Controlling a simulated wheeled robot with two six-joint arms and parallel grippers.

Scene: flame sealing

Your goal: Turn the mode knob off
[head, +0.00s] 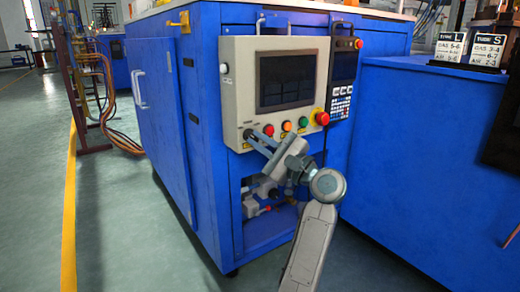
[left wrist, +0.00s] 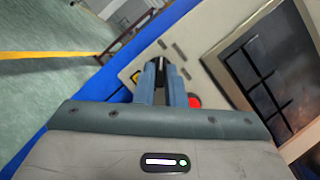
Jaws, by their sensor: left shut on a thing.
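The mode knob (head: 248,133) is a small black knob at the lower left of the cream control panel (head: 236,85). My left gripper (head: 254,136) reaches up to it from the lower right, with its two grey-blue fingers against the panel's lower left. The angle of the knob's pointer cannot be made out. My right gripper is not in view.
Right of the knob sit an orange button (head: 287,126), a green button (head: 303,121) and a red emergency stop (head: 322,118). A dark screen (head: 286,80) is above them. A blue cabinet (head: 430,150) stands at the right.

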